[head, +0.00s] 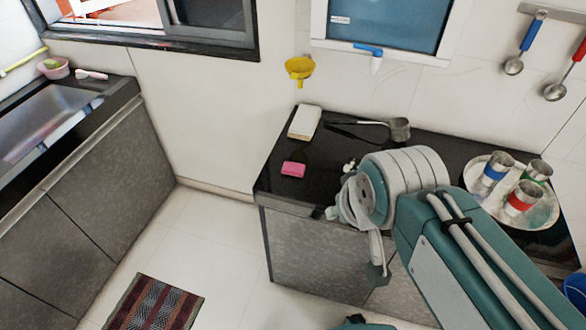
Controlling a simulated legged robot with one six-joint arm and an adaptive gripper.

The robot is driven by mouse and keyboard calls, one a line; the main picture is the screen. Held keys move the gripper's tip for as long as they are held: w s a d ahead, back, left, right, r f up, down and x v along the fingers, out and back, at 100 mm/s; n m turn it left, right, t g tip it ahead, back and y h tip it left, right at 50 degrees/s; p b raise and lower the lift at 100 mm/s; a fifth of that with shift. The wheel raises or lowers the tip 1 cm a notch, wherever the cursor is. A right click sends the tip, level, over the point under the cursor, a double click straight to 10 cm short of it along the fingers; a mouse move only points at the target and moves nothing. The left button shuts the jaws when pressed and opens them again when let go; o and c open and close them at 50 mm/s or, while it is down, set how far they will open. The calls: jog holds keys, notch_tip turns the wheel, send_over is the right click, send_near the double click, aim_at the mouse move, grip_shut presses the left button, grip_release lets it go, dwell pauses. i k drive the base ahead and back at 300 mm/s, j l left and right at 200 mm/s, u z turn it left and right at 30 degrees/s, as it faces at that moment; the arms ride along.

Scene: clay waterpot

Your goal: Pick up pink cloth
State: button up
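The pink cloth (293,169) is a small, folded-looking block. It lies on the black countertop (279,185), near its left front corner. My arm reaches in from the lower right, and its end, with my gripper (347,197), is to the right of the pink cloth and apart from it. The fingers are not clearly made out against the wrist, so their opening cannot be told. Nothing is seen held.
A white block (304,122) lies behind the cloth, with a long-handled ladle (398,130) to its right. A steel tray (540,214) with several cups stands at right. A yellow funnel-like item (299,68) is on the wall.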

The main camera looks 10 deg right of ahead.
aim_at(292, 168)
jog(key=i+j+z, duration=0.6)
jog(key=j+z, duration=0.15)
jog(key=j, duration=0.15)
jog(key=i+j+z, duration=0.1)
jog(key=j+z, duration=0.15)
jog(key=j, duration=0.1)
